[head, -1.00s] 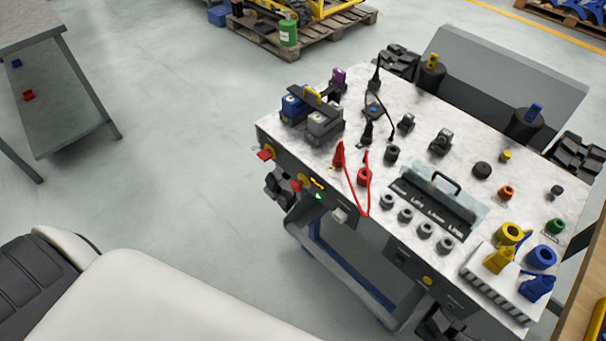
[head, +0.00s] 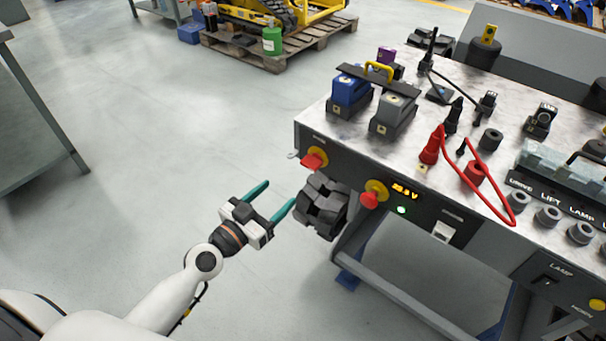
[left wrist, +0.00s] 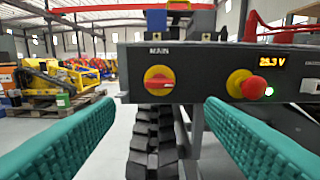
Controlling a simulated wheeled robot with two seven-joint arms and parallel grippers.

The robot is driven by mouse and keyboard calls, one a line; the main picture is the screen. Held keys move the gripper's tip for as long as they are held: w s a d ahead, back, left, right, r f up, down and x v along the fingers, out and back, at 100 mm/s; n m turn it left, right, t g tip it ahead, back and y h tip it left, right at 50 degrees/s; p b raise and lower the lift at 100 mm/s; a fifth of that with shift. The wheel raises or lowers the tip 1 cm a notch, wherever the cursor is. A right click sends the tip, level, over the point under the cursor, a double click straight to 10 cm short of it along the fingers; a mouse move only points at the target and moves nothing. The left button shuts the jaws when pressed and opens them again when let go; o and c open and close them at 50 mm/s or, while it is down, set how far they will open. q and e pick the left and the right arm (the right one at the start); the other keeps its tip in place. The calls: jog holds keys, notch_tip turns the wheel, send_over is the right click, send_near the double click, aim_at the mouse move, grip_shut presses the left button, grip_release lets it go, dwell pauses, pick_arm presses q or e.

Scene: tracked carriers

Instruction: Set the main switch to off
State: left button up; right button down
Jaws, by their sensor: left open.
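The main switch (head: 314,160) is a red handle on a yellow round plate at the left end of the carrier's front panel. In the left wrist view the main switch (left wrist: 159,81) sits under the word MAIN, with its red handle lying roughly level. My left gripper (head: 279,193) is open and empty, its teal fingers pointing at the panel from the left, short of the switch. In the left wrist view the switch shows between the fingers of the left gripper (left wrist: 159,105), beyond their tips. My right gripper is out of view.
A red mushroom button (head: 371,198) on a yellow plate is right of the switch, beside a lit voltage display (head: 405,190) and a lit green lamp (head: 402,210). A black track (head: 322,208) stands below the switch.

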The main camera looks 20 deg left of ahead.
aim_at(307, 167)
pick_arm(q)
jog(key=p+x, duration=0.1)
jog(key=x, duration=0.8)
jog(key=shift+w+p, duration=0.15)
jog(key=shift+p, duration=0.2)
jog(key=shift+w+d, duration=0.25)
jog(key=shift+w, duration=0.3)
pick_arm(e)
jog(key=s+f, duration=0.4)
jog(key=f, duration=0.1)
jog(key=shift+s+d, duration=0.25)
pick_arm(q)
jog(key=c, duration=1)
